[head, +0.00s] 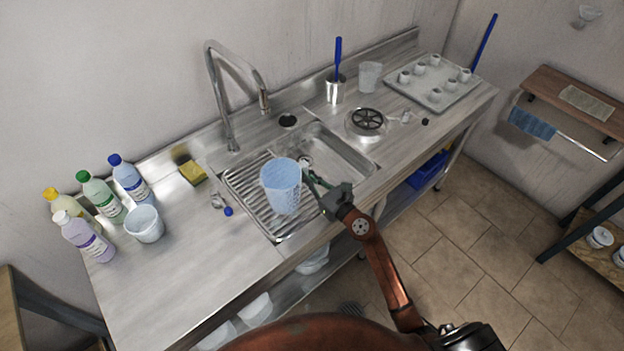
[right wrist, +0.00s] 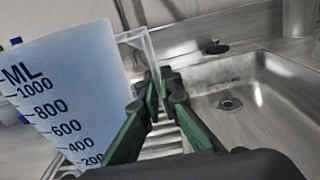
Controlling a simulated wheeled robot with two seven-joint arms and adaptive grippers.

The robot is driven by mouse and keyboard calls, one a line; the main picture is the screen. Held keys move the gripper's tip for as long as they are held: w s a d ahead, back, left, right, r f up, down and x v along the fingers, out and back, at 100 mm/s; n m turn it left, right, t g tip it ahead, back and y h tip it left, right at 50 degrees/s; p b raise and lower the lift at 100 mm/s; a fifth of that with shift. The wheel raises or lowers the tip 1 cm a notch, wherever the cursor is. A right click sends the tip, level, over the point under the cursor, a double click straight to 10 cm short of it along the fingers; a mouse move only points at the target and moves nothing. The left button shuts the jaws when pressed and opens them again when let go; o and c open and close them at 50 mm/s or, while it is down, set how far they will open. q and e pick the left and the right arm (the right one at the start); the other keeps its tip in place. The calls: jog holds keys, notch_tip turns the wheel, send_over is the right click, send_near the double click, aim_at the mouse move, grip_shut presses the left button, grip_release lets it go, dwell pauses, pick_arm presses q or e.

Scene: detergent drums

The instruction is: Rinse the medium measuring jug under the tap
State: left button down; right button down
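A blue-tinted measuring jug (head: 281,186) is upright above the ribbed drainer side of the sink. In the right wrist view the jug (right wrist: 70,90) shows black ML marks up to 1000, and its clear handle (right wrist: 150,55) runs between the green fingers. My right gripper (head: 312,180) is shut on the handle, at the jug's right side. The steel tap (head: 228,100) stands behind the sink; its spout end is behind the jug and apart from it. No water stream shows. The sink basin (head: 340,155) is empty, with a drain in it. My left gripper is not in view.
Another jug (head: 144,224) stands left beside several detergent bottles (head: 104,198). A third clear jug (head: 370,77) stands at the back right. The front left counter is clear.

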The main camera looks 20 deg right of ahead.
jog(key=shift+f+b+x, duration=0.2)
jog(key=shift+x, duration=1)
jog(key=shift+f+b+x, duration=0.15)
jog(key=shift+f+x, duration=0.05)
jog(key=shift+x, duration=1.05)
jog(key=shift+f+b, duration=0.45)
jog(key=shift+f, duration=0.15)
jog(key=c, duration=2.1)
grip_release()
jog(key=shift+s+d, duration=0.1)
jog(key=shift+s, duration=0.05)
jog(key=v, duration=1.1)
jog(key=shift+s+d+r, duration=0.1)
jog(key=shift+s, duration=0.25)
